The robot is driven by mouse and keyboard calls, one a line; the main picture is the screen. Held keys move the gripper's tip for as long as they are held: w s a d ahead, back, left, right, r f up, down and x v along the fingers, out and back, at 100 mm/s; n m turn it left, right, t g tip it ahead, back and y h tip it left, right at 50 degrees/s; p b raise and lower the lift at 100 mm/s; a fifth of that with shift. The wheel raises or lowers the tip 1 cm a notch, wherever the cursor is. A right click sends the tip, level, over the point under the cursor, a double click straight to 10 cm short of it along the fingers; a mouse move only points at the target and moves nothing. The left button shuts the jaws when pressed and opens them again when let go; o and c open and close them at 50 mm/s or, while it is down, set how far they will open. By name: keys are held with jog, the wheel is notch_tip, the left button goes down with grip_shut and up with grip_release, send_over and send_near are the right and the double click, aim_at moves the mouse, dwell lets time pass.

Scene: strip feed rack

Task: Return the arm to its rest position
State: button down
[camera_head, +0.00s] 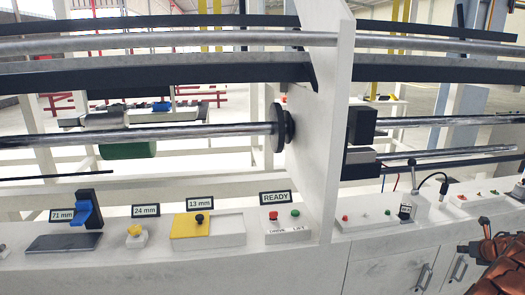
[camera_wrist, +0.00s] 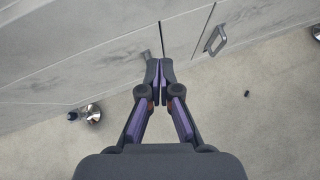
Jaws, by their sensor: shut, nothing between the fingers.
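My gripper (camera_wrist: 159,74) shows in the wrist view with its two fingertips together and nothing between them. It points toward the pale cabinet front (camera_wrist: 90,65) and the floor, apart from both as far as I can tell. In the head view, a brown and dark part of my arm (camera_head: 497,262) shows at the lower right edge, in front of the cabinet doors. The fingers cannot be made out in the head view.
The rack's counter carries a blue lever (camera_head: 86,213), a yellow plate (camera_head: 190,228), and a READY button box (camera_head: 287,224). A white upright panel (camera_head: 318,130) divides the rack. Door handles (camera_head: 423,276) stick out from the cabinet. The floor (camera_wrist: 270,110) is mostly clear.

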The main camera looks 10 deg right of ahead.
jog(key=w+a+r+m+t+h, duration=0.2)
jog(key=w+a+r+m, duration=0.25)
jog(key=w+r, duration=0.6)
jog(key=w+a+r+m+g+h, duration=0.15)
jog(key=w+a+r+m, duration=0.25)
jog(key=a+r+m, duration=1)
jog(key=s+a+f+m+g, duration=0.2)
jog(key=s+a, duration=0.2)
jog(key=a, duration=0.4)
jog(key=s+a+f+m+g+y, duration=0.1)
jog(key=s+a+f+m, duration=0.1)
jog(key=s+a, duration=0.45)
jog(key=s+a+f+m+g, duration=0.2)
jog(key=s+a, duration=0.1)
jog(key=a, duration=0.6)
jog(key=s+a+f+m+g+y, duration=0.3)
jog(key=s+a+g, duration=0.1)
jog(key=s+a, duration=1.05)
jog(key=s+a+f+m+g+y, duration=0.35)
jog(key=s+a, duration=0.75)
jog(key=s, duration=0.6)
jog(key=s+p+v, duration=0.2)
jog(key=p+v, duration=0.7)
jog(key=s+a+r+p+v, duration=0.1)
jog(key=s+p+v, duration=0.1)
jog(key=p+v, duration=0.7)
jog(key=shift+s+a+r+t+h, duration=0.3)
jog(key=shift+r+t, duration=0.1)
jog(key=shift+r, duration=0.25)
